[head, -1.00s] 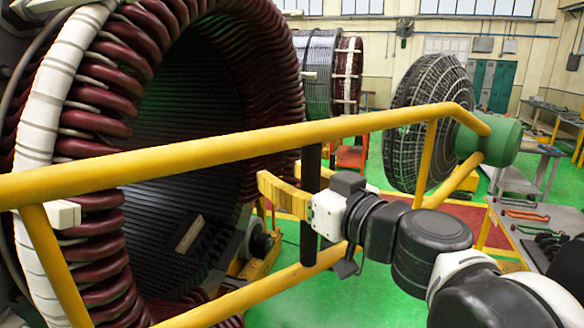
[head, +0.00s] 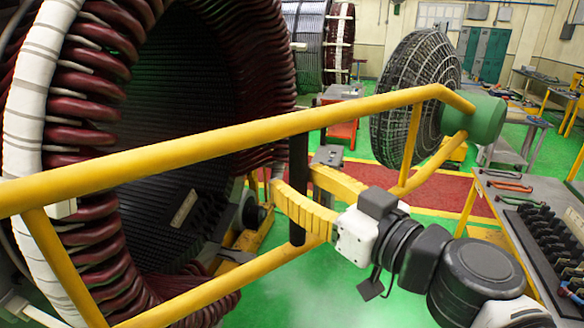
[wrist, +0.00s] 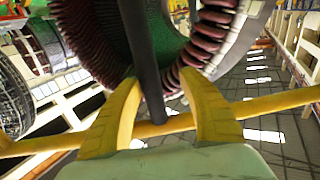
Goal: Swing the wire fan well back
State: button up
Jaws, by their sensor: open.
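The wire fan (head: 415,95) is a large round wire cage with a green motor (head: 472,125) behind it, at the right of the head view. It is carried on the yellow tube frame (head: 200,147), which runs across the picture. The cage also shows at the left edge of the wrist view (wrist: 12,105). A dark upright post (head: 298,190) joins the frame's upper and lower bars. My gripper (head: 292,176) is open, its yellow fingers on either side of this post. In the wrist view the post (wrist: 143,50) stands between the spread fingers, with gaps showing.
The big stator (head: 170,130) with dark red coils and a white ring fills the left, behind the frame. A bench (head: 485,190) with tools stands at the right, close to my arm. Another stator (head: 315,35) stands at the back.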

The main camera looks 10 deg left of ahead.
jog(key=shift+p+v, duration=0.4)
jog(key=shift+v, duration=0.45)
jog(key=shift+s+a, duration=0.1)
jog(key=shift+a, duration=0.05)
jog(key=v, duration=0.7)
jog(key=shift+d, duration=0.2)
jog(key=shift+s, duration=0.2)
